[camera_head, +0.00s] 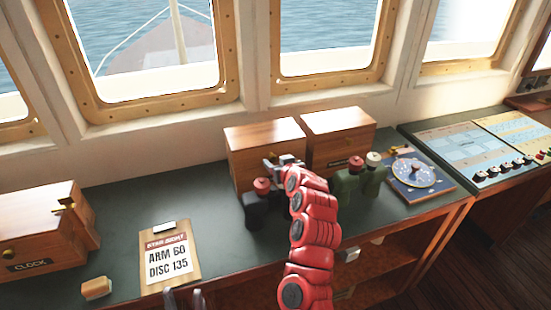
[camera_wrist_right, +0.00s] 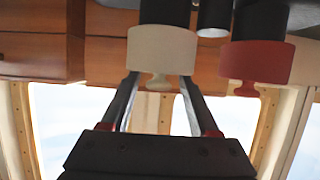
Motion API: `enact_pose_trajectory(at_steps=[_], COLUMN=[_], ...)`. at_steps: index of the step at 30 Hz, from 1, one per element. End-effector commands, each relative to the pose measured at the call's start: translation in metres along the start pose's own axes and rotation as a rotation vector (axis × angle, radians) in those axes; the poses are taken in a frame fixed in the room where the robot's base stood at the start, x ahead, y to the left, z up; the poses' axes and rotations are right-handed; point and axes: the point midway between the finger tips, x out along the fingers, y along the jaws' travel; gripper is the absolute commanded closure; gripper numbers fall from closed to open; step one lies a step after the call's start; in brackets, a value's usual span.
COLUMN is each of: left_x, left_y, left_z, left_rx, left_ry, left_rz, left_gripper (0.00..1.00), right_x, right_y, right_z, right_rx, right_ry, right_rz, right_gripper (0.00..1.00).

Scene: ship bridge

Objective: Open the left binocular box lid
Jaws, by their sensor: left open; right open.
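The left binocular box (camera_head: 262,135) is a wooden box below the windows, and its lid looks shut. My right gripper (camera_head: 283,160) is at the box's front upper edge, at the end of the red arm. The gripper and arm hide part of the front; contact with the lid cannot be told. In the right wrist view, the open fingers (camera_wrist_right: 160,85) reach toward the white cap of the black binoculars (camera_wrist_right: 163,50), with a red cap beside it. In the head view these binoculars (camera_head: 258,208) stand before the box. My left gripper (camera_head: 169,297) shows only open fingertips at the bottom edge.
A second wooden box (camera_head: 336,128) stands to the right, with green binoculars (camera_head: 347,187) before it. A round dial instrument (camera_head: 418,174) lies further right. A clock box (camera_head: 40,235), a clipboard (camera_head: 168,258) and a small wooden block (camera_head: 96,288) are at left.

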Motion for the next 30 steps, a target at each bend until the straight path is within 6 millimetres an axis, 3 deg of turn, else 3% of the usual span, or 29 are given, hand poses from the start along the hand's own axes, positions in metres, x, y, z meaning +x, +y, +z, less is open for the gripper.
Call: enact_pose_trajectory(at_steps=[7, 18, 28, 30], left_x=[0.006, 0.006, 0.006, 0.006], left_y=[0.0, 0.0, 0.0, 0.0], left_z=[-0.001, -0.001, -0.001, -0.001], left_rx=[0.0, 0.0, 0.0, 0.0], left_ry=[0.0, 0.0, 0.0, 0.0], left_rz=[0.0, 0.0, 0.0, 0.0], left_gripper=[0.5, 0.5, 0.5, 0.5], right_x=[0.016, 0.019, 0.019, 0.019], right_y=[0.0, 0.0, 0.0, 0.0], right_z=[0.001, 0.001, 0.001, 0.001], right_rx=[0.001, 0.002, 0.001, 0.001], right_ry=[-0.003, -0.001, -0.002, -0.002], right_rz=[-0.002, -0.001, -0.001, -0.001], right_gripper=[0.39, 0.39, 0.96, 1.0])
